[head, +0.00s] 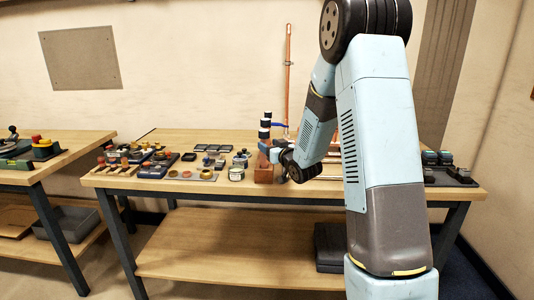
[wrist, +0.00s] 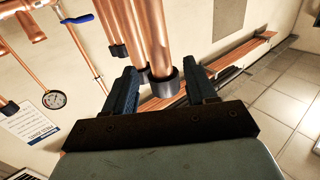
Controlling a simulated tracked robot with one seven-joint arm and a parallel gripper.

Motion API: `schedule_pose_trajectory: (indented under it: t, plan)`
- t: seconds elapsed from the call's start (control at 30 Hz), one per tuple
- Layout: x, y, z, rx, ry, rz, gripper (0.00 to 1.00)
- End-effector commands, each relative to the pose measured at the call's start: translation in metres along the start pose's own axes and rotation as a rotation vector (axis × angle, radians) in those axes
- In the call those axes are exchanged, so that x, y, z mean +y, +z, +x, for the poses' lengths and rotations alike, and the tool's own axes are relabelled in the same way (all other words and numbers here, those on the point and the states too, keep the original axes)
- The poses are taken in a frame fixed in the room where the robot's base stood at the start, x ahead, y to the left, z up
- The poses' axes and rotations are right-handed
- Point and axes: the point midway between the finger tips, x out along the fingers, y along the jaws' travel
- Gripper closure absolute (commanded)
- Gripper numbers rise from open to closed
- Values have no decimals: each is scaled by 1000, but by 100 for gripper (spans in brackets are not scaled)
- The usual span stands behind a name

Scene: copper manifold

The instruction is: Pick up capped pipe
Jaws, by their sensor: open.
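In the wrist view, a copper pipe with a black end cap (wrist: 163,84) lies between the two dark fingers of my gripper (wrist: 160,72). The fingers are open. A gap shows on the cap's right, and I cannot tell how deep the pipe sits between them. Another black-capped copper pipe (wrist: 118,51) is just beyond the left finger, and a further cap is partly hidden behind the near pipe. In the head view, my gripper (head: 270,152) is small and partly hidden at the workbench, beside dark-and-white upright pieces (head: 265,122) above a reddish-brown block (head: 263,171).
Copper pipework with a pressure gauge (wrist: 54,99) and a blue handle (wrist: 78,19) is at left in the wrist view. The bench (head: 225,190) holds several small parts left of my gripper. A tall copper pipe (head: 287,75) rises behind. Dark fittings (head: 447,172) stand at right.

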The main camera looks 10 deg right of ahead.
Motion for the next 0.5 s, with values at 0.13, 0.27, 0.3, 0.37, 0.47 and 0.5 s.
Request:
schedule_pose_trajectory:
  t: [0.13,0.27,0.3,0.37,0.47,0.5]
  plan:
    - [-2,0,22,2,-1,0,44]
    - [-2,0,36,2,-1,0,44]
    - [-2,0,39,2,-1,0,44]
    - [-2,0,42,2,-1,0,44]
    - [-2,0,43,1,0,0,44]
    - [-2,0,43,1,0,0,44]
